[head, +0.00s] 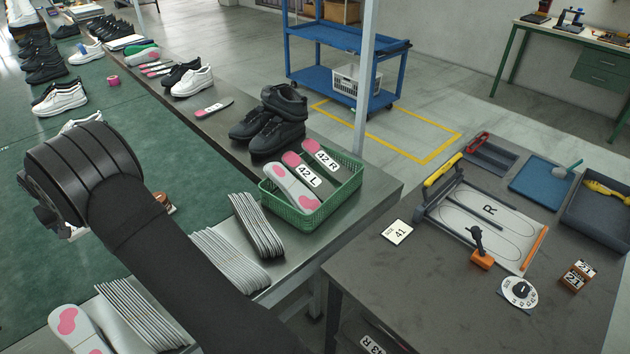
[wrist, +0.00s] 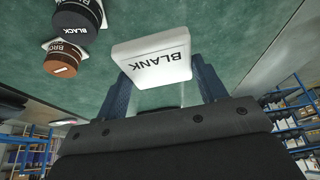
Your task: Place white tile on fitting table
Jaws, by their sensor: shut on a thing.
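In the wrist view a white tile (wrist: 152,60) marked BLANK is pinched between the two dark fingers of my gripper (wrist: 161,82). Green belt surface shows behind it. In the head view my arm covers most of the gripper at the left, over the green line, and I cannot make out the tile clearly there. The fitting table (head: 375,285) is the dark-topped table at the right, well away from my gripper. A white card marked 41 (head: 397,232) lies near its left edge.
The fitting table also holds a board marked R (head: 490,212), an orange-based lever (head: 482,260), a dial (head: 519,292), small number blocks (head: 577,276) and blue trays. A green basket of insoles (head: 312,215) stands between. Black and brown tins (wrist: 78,18) sit near my gripper.

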